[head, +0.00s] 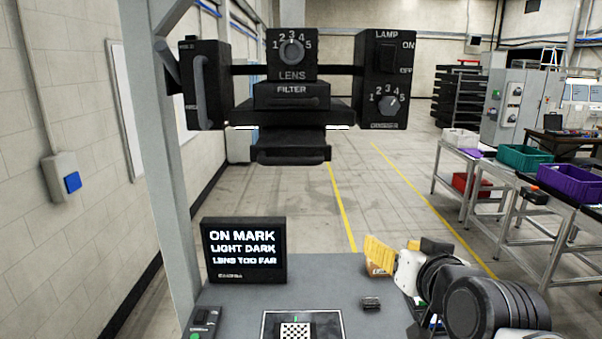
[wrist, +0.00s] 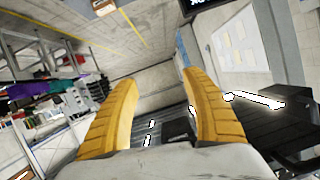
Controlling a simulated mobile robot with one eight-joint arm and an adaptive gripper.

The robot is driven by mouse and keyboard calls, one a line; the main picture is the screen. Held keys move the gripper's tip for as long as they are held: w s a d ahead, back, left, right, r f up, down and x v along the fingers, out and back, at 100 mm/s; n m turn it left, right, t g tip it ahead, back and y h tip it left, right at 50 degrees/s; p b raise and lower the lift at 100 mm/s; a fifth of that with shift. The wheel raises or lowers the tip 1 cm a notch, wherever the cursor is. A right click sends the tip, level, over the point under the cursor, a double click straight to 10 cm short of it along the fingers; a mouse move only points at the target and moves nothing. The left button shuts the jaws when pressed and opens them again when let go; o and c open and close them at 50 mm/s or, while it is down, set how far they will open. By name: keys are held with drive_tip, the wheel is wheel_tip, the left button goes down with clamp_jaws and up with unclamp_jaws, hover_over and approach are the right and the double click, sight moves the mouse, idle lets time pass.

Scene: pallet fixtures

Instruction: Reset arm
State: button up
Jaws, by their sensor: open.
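My gripper (head: 379,253) is at the lower right of the head view, above the right part of the grey bench top (head: 340,290). Its yellow fingers stand apart with nothing between them, as the wrist view shows (wrist: 158,84). My arm reaches in from the lower right of the head view. The inspection fixture (head: 290,95) hangs on a frame above the bench, apart from my gripper, with a LENS dial, a FILTER drawer and a LAMP switch.
A screen (head: 244,250) reads "ON MARK, LIGHT DARK, LENS TOO FAR". A checkered target (head: 296,332) and a small dark block (head: 370,303) lie on the bench. A grey post (head: 170,150) stands at the left. Tables with bins (head: 525,158) stand far right.

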drive_tip(key=s+f+g+b, duration=0.2)
drive_tip(key=s+f+b, duration=0.2)
drive_tip(key=f, duration=0.8)
drive_tip(key=s+d+f+g+b, duration=0.1)
drive_tip(key=s+f+g+b, duration=0.1)
drive_tip(key=s+f+b, duration=0.3)
drive_tip(key=s+d+f+n+g+h+b, duration=0.1)
drive_tip(key=s+f+g+b, duration=0.2)
drive_tip(key=f+b, duration=0.6)
wheel_tip(320, 180, down, 11)
drive_tip(key=shift+s+r, duration=0.2)
drive_tip(key=shift+s, duration=0.55)
drive_tip(key=n+t+p, duration=0.3)
drive_tip(key=t+p, duration=0.8)
drive_tip(key=p, duration=2.6)
approach(391, 108)
drive_tip(key=w, duration=1.1)
drive_tip(key=shift+p, duration=0.4)
drive_tip(key=shift+s, duration=0.1)
